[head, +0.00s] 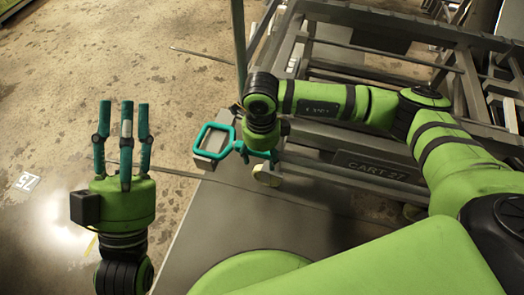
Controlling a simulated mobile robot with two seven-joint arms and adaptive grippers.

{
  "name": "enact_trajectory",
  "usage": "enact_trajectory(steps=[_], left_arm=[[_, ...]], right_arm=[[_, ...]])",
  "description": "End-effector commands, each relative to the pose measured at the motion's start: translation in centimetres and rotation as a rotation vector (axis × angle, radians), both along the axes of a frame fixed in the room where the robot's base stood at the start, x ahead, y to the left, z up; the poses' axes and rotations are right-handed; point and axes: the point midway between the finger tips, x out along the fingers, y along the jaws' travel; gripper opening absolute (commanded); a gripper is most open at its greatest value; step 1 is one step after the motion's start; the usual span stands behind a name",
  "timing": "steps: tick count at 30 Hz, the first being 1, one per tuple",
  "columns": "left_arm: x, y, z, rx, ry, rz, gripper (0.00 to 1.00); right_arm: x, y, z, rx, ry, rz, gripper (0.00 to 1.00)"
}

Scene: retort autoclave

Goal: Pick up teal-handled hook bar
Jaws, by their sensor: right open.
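The teal-handled hook bar shows its square teal loop handle (204,133) near the middle of the head view, above a grey block. The rest of the bar is hidden or cannot be told apart from my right gripper. My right gripper (260,156) points down just right of the loop, with teal fingers close to or touching the handle's right end; contact is unclear. It is open. My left gripper (124,104) is well to the left, fingers pointing up the picture, spread and empty.
A grey metal cart marked CART 27 (375,168) with rails fills the upper right, under my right arm. A grey block (208,160) is below the loop. A tall teal-grey post (238,40) rises behind it. The stained floor (90,50) at left is clear.

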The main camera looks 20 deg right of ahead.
Motion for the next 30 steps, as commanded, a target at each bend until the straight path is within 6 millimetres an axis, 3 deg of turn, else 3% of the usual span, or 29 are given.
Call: enact_trajectory(steps=[4, 5, 9, 10, 25, 30], left_arm=[[0.0, 0.0, 0.0, 0.000, 0.000, 0.000, 0.40], [0.0, 0.0, 0.0, 0.000, 0.000, 0.000, 0.40], [0.0, 0.0, 0.0, 0.000, 0.001, 0.000, 0.40], [0.0, 0.0, 0.0, 0.000, 0.001, 0.000, 0.40], [0.3, 0.0, -0.1, 0.006, 0.020, 0.001, 0.40], [1.6, 0.3, -1.9, 0.038, 0.122, 0.026, 0.40]], right_arm=[[0.0, 0.0, 0.0, 0.000, 0.000, 0.000, 0.63], [0.0, 0.0, 0.0, 0.000, 0.000, 0.000, 0.59], [0.0, 0.0, 0.0, 0.001, 0.001, 0.000, 0.03], [0.0, 0.0, 0.0, 0.001, 0.001, 0.000, 0.00], [0.1, 0.1, 0.6, 0.002, -0.004, 0.000, 0.00], [0.1, 0.1, 1.7, 0.004, -0.005, 0.000, 0.00]])
